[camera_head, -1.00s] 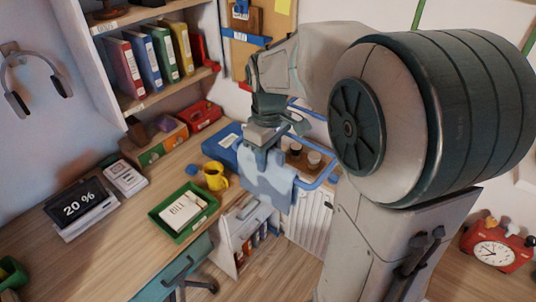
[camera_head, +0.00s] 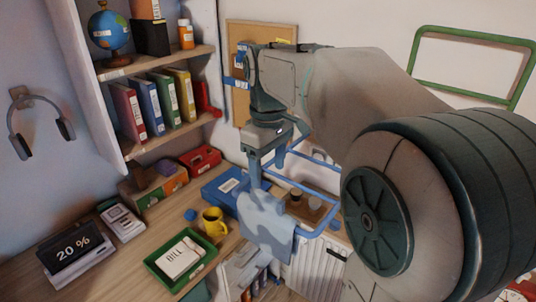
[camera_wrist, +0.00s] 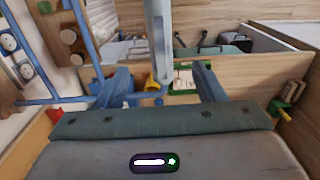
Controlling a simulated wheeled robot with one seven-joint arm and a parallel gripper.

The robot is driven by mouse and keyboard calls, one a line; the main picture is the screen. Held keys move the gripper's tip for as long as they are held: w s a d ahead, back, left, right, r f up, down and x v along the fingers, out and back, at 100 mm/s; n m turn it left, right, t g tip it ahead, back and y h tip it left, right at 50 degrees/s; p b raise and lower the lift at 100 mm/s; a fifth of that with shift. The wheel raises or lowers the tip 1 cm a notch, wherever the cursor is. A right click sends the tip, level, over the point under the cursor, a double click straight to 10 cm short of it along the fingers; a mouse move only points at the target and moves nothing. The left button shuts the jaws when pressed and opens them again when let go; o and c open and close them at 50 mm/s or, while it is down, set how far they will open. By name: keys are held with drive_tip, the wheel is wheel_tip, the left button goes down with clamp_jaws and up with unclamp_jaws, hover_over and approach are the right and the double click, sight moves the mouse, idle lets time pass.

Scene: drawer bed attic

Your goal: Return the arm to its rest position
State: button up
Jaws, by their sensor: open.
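My arm reaches in from the right in the head view. My gripper (camera_head: 255,178) points down, above a blue-grey patterned cloth (camera_head: 265,222). The cloth hangs over the blue rail (camera_head: 318,233) of a white cart. The fingers overlap the cloth's top edge in the picture, and I cannot tell whether they touch it. In the wrist view my gripper (camera_wrist: 163,82) shows two fingers spread well apart, with no object clearly held between them.
The desk holds a green tray (camera_head: 152,266) with a bill, a yellow mug (camera_head: 215,222), a blue box (camera_head: 222,190) and a 20 % display (camera_head: 75,250). Shelves with binders (camera_head: 160,103) stand behind at left. A corkboard (camera_head: 272,35) hangs on the wall.

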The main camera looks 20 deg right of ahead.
drive_tip(key=s+f+m+t, duration=0.3)
drive_tip(key=s+f+m, duration=0.4)
drive_tip(key=s+f, duration=0.3)
drive_tip(key=s, duration=0.4)
drive_tip(key=shift+s+f, duration=0.2)
drive_tip(key=shift+f, duration=0.2)
idle(3.5)
